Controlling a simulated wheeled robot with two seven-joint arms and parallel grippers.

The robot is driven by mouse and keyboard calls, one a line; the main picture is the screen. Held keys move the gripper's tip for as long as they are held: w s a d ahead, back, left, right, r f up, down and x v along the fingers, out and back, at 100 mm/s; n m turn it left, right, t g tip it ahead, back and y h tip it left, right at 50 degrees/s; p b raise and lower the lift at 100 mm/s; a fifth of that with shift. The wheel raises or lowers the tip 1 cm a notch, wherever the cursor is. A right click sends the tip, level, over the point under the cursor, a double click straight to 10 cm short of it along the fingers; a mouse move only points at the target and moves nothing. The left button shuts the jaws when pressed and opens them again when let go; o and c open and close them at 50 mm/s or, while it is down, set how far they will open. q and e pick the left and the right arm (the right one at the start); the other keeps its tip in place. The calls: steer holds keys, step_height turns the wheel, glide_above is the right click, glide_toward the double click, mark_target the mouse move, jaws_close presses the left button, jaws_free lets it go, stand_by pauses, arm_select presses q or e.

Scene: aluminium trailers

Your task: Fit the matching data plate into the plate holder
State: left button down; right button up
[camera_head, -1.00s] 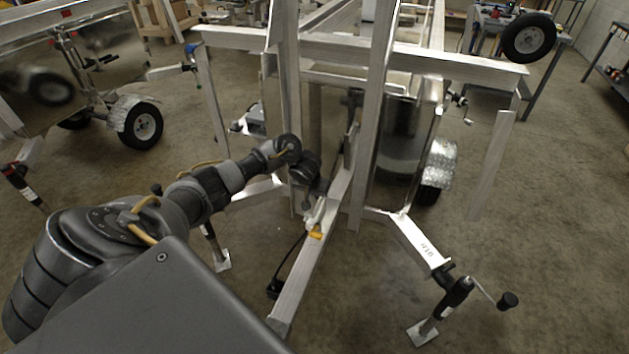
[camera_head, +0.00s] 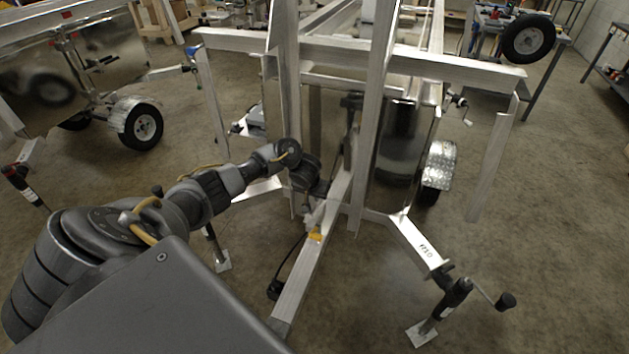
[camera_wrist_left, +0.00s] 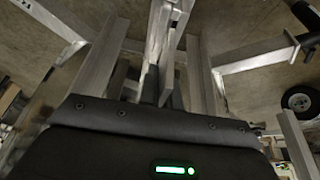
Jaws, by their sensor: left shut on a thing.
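My left gripper (camera_head: 318,190) is beside the slanted aluminium tongue beam (camera_head: 312,262) at the front of the middle trailer. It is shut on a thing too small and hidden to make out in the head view. In the left wrist view the dark gripper body (camera_wrist_left: 150,140), with a green light, fills the bottom and hides most of what lies ahead of it. A pale fitting with a yellow part (camera_head: 315,236) sits on the beam just below the gripper. I cannot make out a data plate or plate holder clearly. My right gripper is not in view.
Two upright aluminium posts (camera_head: 371,130) and a crossbar (camera_head: 450,65) stand close around my left arm. A side arm with a dark marking (camera_head: 425,251) and a crank jack (camera_head: 455,298) stand at right. Another trailer wheel (camera_head: 141,127) is at left. Open floor lies at lower right.

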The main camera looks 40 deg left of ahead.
arm_select(q)
steer(key=shift+f+b, duration=0.4)
steer(key=shift+f, duration=0.5)
steer(key=c, duration=1.5)
jaws_free()
steer(key=shift+r, duration=0.1)
steer(key=p+v, duration=0.4)
steer(key=v, duration=0.6)
steer(key=shift+s+r, duration=0.1)
steer(key=shift+r, duration=0.2)
